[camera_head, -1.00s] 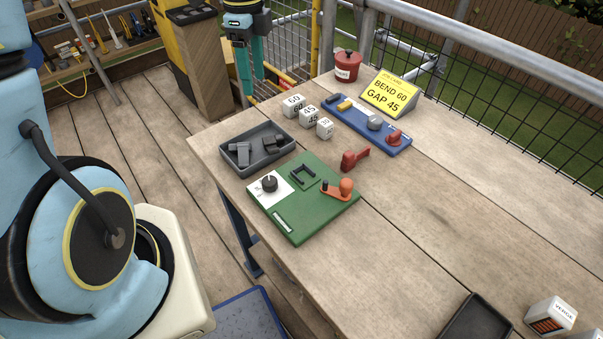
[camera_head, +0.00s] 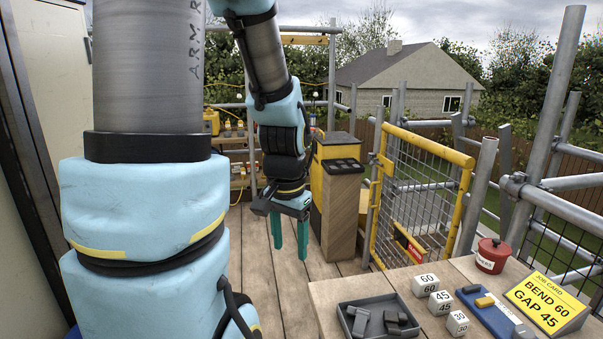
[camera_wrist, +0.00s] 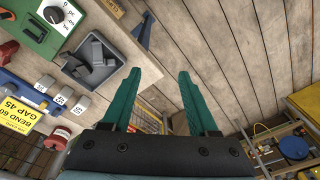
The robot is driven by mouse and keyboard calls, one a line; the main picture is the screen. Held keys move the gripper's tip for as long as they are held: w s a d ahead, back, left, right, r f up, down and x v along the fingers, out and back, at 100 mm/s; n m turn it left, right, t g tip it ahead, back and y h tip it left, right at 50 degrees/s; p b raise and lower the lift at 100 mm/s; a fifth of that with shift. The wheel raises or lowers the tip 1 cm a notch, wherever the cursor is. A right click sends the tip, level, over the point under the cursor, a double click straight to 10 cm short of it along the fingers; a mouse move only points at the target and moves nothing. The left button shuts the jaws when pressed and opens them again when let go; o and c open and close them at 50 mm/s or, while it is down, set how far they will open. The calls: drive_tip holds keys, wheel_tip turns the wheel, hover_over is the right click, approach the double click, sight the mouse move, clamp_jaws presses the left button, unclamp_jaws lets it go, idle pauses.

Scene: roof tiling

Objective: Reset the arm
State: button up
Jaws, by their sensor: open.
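My gripper (camera_head: 290,238) hangs from my arm in the head view, left of the workbench, with its two green fingers pointing down. In the wrist view the same gripper (camera_wrist: 158,95) has its fingers apart with nothing between them. It is open and empty, above the deck floor (camera_wrist: 240,50) and clear of the bench top. My arm is raised and bent, and it fills the left half of the head view.
The workbench (camera_head: 340,290) carries a grey tray (camera_head: 358,304) of dark pieces, white numbered blocks (camera_head: 440,303), a blue board (camera_head: 487,312), a red pot (camera_head: 492,256) and a yellow job card (camera_head: 547,303). A wooden post (camera_head: 341,215) and yellow gate (camera_head: 415,200) stand behind.

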drive_tip(key=a+n, duration=0.2)
drive_tip(key=s+a+n, duration=0.1)
drive_tip(key=a+n, duration=0.1)
drive_tip(key=n, duration=0.1)
drive_tip(key=shift+s+a+n, duration=0.2)
drive_tip(key=shift+a+n, duration=0.1)
idle(1.4)
